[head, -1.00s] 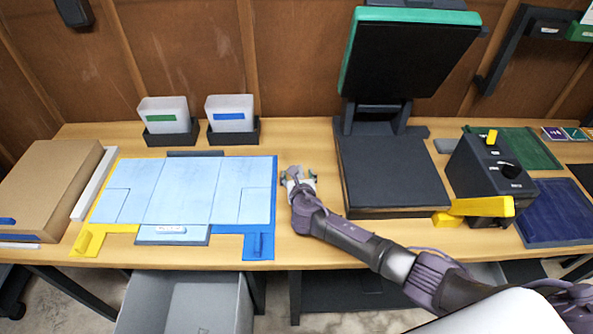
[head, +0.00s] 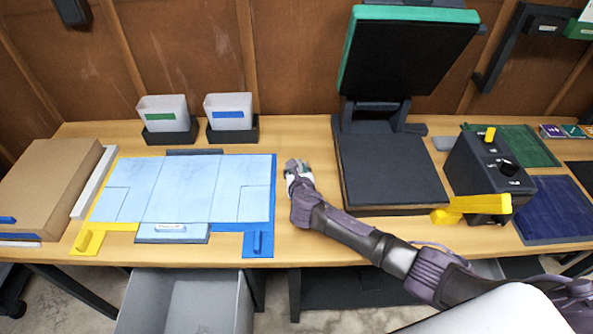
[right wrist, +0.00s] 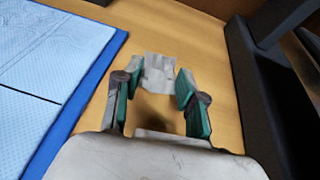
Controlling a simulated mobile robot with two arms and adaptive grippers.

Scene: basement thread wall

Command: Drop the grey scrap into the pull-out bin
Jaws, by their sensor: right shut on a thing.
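The grey scrap (right wrist: 158,72) is a small pale piece at the fingertips of my right gripper in the right wrist view. My right gripper (right wrist: 155,88) is shut on it, low over the wooden table, with a teal-padded finger on either side. In the head view my right gripper (head: 296,168) is between the blue mat and the black press, and the scrap is hard to make out there. The pull-out bin (head: 186,308) is a grey open-topped box below the table's front edge at the lower left. My left gripper is not in view.
A light-blue panelled mat (head: 180,190) with yellow and blue corner pieces lies left of my gripper. A black press (head: 390,168) with a raised lid stands to the right. Two labelled cups (head: 163,112) stand behind the mat. A cardboard box (head: 45,185) is at far left.

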